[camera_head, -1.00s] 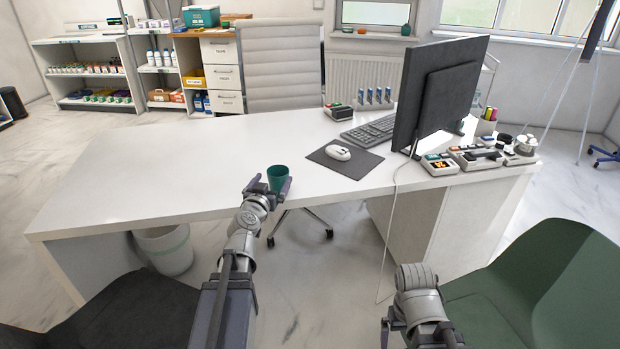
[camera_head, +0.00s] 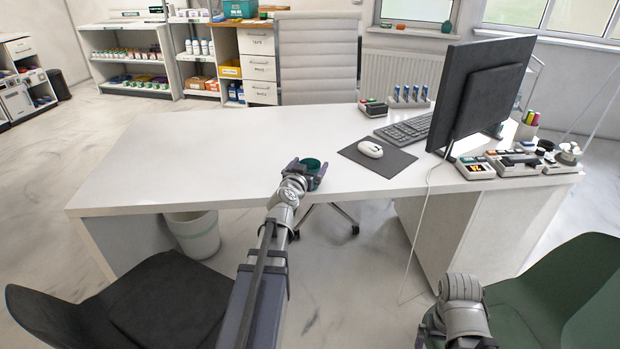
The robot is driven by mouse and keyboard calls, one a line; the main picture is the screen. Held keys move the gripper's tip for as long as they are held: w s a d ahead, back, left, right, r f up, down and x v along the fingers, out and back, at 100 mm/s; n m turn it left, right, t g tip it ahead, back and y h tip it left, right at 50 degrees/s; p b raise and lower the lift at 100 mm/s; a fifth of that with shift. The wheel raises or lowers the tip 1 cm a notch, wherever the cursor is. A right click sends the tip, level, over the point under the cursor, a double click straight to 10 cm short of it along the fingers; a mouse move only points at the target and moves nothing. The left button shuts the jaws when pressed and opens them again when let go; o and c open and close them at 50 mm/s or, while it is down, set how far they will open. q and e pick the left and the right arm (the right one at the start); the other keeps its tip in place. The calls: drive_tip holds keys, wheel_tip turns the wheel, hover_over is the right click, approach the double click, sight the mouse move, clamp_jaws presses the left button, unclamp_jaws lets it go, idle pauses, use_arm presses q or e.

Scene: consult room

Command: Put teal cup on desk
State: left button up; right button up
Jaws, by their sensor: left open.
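The teal cup (camera_head: 311,165) is at the front edge of the white desk (camera_head: 200,150), in the middle of the head view. My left gripper (camera_head: 307,172) is open, with one finger on each side of the cup. The cup's rim and part of its wall show; its base is hidden by the gripper, so I cannot tell whether it touches the desk top. My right gripper (camera_head: 424,333) is low at the bottom edge, mostly hidden behind its wrist and partly cut off, away from the desk.
A mouse (camera_head: 370,149) on a dark pad, a keyboard (camera_head: 404,129) and a monitor (camera_head: 483,92) stand to the right of the cup. The desk's left half is clear. A dark chair (camera_head: 165,300) and a green chair (camera_head: 560,290) are in front.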

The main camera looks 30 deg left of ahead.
sight(313, 160)
use_arm(q)
drive_tip(key=x, duration=0.4)
drive_tip(key=shift+a+f+b, duration=0.15)
drive_tip(key=shift+f+b, duration=0.05)
drive_tip(key=shift+b, duration=0.1)
use_arm(e)
drive_tip(key=shift+f, duration=0.45)
use_arm(q)
drive_tip(key=c, duration=1.4)
drive_tip(key=shift+r, duration=0.2)
use_arm(e)
drive_tip(key=shift+r, duration=0.2)
use_arm(q)
wheel_tip(313, 160, up, 10)
drive_tip(key=p, duration=1)
drive_tip(key=shift+f, duration=0.15)
use_arm(e)
wheel_tip(313, 160, up, 10)
drive_tip(key=shift+f, duration=0.2)
drive_tip(key=shift+c, duration=0.2)
